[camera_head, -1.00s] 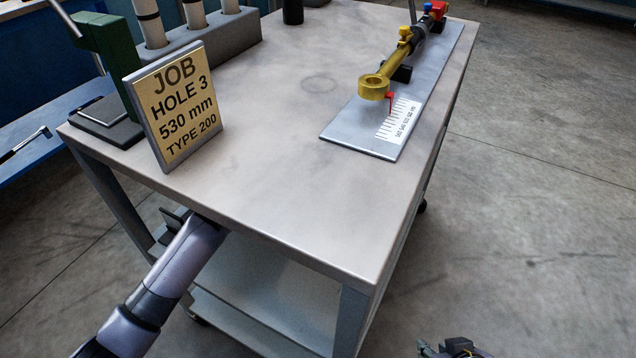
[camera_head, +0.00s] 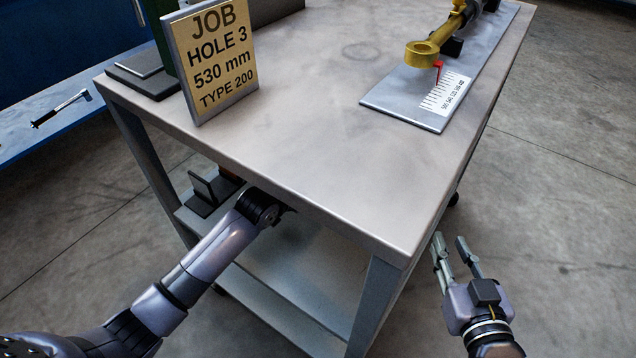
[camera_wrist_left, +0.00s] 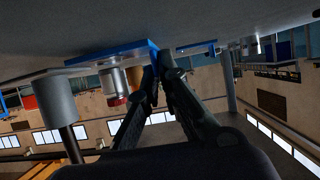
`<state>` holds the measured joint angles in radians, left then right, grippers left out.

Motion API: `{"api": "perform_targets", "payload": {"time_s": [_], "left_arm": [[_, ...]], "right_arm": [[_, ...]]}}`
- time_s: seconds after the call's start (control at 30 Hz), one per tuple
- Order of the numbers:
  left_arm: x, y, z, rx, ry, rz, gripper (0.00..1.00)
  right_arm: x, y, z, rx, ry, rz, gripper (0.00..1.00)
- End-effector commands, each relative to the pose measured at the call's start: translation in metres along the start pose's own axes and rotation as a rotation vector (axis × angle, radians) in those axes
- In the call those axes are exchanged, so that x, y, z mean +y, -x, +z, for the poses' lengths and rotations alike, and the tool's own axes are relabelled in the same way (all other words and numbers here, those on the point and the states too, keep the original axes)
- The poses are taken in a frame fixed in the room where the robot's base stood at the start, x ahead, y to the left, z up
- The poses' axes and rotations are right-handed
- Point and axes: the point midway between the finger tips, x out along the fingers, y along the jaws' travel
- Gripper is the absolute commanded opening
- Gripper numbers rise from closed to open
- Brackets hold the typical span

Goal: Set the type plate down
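No plate that I can surely name as the type plate shows apart from the upright job sign (camera_head: 212,55), which reads JOB, HOLE 3, 530 mm, TYPE 200 and stands at the table's left. My left arm reaches under the table's front edge, and its gripper is hidden there in the head view. In the left wrist view the left gripper's fingers (camera_wrist_left: 158,68) converge, tips close together in front of a blue edge (camera_wrist_left: 112,52). Whether they grip anything thin is unclear. My right gripper (camera_head: 451,243) is open and empty, right of the table.
The grey table (camera_head: 300,165) has clear room at its middle and front. A grey scale plate (camera_head: 400,95) with a yellow ring tool (camera_head: 421,56) lies at the back right. A dark bracket (camera_head: 203,190) stands on a lower shelf. A blue bench (camera_head: 60,115) is at left.

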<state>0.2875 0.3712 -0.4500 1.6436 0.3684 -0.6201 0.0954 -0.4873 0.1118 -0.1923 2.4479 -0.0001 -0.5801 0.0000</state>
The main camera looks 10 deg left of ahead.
Motion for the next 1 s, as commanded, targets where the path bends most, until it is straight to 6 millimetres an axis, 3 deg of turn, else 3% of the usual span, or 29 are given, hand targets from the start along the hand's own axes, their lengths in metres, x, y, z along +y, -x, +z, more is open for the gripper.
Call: {"api": "perform_targets", "payload": {"time_s": [0.43,0.5,0.73,1.0], "left_arm": [[0.0001,-0.0023,0.0043,0.002,0.0,0.0,0.0],[0.0002,-0.0023,0.0049,0.001,0.0,0.0,0.08],[0.0002,-0.0023,0.0048,0.001,0.0,0.0,0.24],[0.0,-0.0022,0.0045,0.001,0.0,0.0,0.25]], "right_arm": [[-0.0011,-0.0009,-0.0075,0.039,-0.001,-0.002,0.25],[-0.001,-0.0008,-0.0076,0.039,-0.001,-0.002,0.25],[-0.0009,-0.0008,-0.0074,0.038,-0.001,-0.002,0.25],[-0.0008,-0.0008,-0.0073,0.038,-0.001,-0.002,0.25]]}}
